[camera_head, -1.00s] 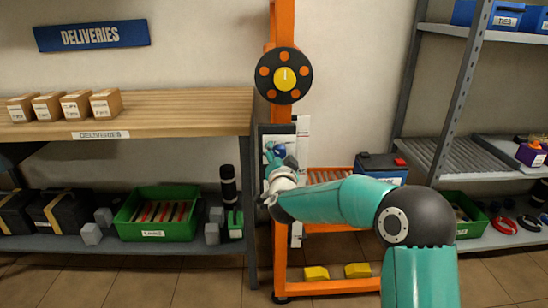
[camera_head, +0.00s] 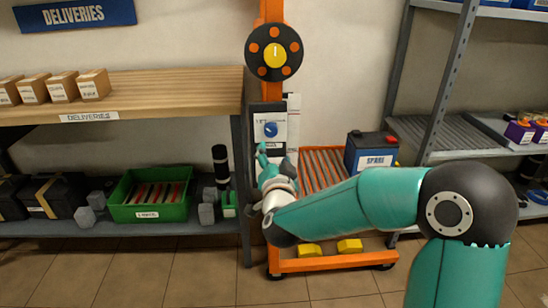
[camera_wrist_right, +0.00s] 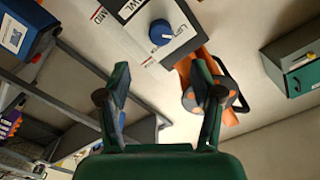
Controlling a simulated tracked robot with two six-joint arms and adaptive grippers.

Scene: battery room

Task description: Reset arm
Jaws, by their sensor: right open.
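My right gripper (camera_head: 263,154) is open and empty in the head view, just below a panel with a blue knob (camera_head: 271,129). The panel is on the upright of an orange lift frame (camera_head: 275,195). In the right wrist view, the open fingers of my right gripper (camera_wrist_right: 158,72) are spread with nothing between them. The blue knob (camera_wrist_right: 162,32) lies beyond them, apart from the fingers. My right arm reaches in from the lower right. My left gripper is not in view.
A black handwheel (camera_head: 273,52) with a yellow hub tops the frame. A blue battery marked SPARE (camera_head: 367,156) stands beside orange rollers. A wooden deliveries shelf (camera_head: 160,92) with small boxes is at left, above a green crate (camera_head: 150,211). Grey shelving (camera_head: 440,100) stands at right.

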